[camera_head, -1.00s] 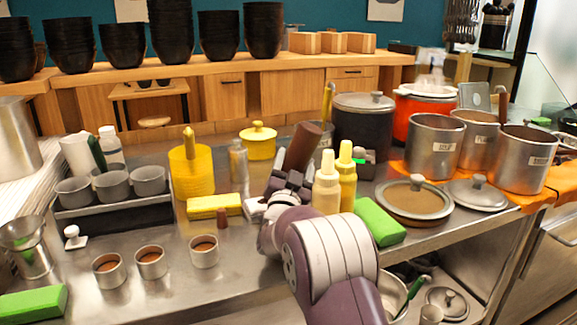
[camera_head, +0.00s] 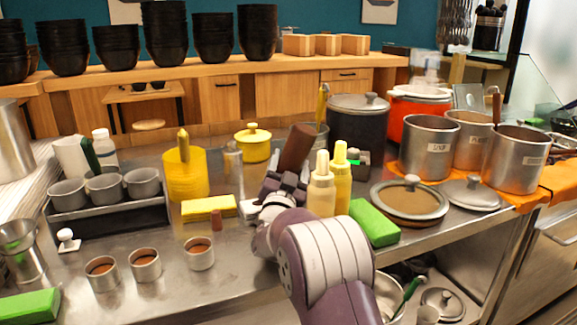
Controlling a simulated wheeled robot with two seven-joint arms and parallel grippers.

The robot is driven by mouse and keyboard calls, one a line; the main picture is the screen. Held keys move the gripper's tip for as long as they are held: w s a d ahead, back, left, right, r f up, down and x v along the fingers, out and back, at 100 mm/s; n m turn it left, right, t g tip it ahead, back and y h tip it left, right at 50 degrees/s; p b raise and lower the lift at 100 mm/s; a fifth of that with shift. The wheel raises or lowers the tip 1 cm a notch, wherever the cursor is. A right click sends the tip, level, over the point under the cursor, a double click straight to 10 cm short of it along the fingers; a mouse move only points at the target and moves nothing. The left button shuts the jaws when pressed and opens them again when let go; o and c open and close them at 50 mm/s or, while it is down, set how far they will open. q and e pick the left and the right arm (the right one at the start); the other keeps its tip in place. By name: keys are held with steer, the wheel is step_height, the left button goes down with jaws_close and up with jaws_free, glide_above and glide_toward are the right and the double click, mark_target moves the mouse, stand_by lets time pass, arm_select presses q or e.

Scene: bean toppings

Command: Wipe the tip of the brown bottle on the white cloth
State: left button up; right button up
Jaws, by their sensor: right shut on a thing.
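The brown bottle (camera_head: 297,148) is tilted, its broad end up and leaning right. My right gripper (camera_head: 284,187) is shut on its lower part. The bottle's tip is hidden behind the gripper and wrist. The white cloth (camera_head: 249,209) lies on the steel counter just left of my right wrist, mostly covered by it. I cannot tell whether the tip touches the cloth. My left gripper is out of view.
A yellow sponge (camera_head: 208,207) and a small brown cone (camera_head: 217,220) are left of the cloth. Two yellow bottles (camera_head: 321,190) stand close right of my gripper, beside a green block (camera_head: 374,222). Several small cups (camera_head: 200,254) stand at the front left.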

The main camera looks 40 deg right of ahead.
steer(key=shift+f, duration=0.6)
steer(key=shift+w+a+f, duration=0.15)
steer(key=shift+a, duration=0.2)
steer(key=shift+w+a, duration=0.25)
steer(key=shift+a, duration=0.8)
steer(key=shift+w+a, duration=0.25)
steer(key=shift+a, duration=0.75)
step_height(320, 180, up, 7)
steer(key=p, duration=0.3)
steer(key=shift+w, duration=0.15)
step_height(320, 180, down, 4)
steer(key=b, duration=0.3)
steer(key=shift+d+f, duration=0.1)
steer(key=shift+f, duration=0.05)
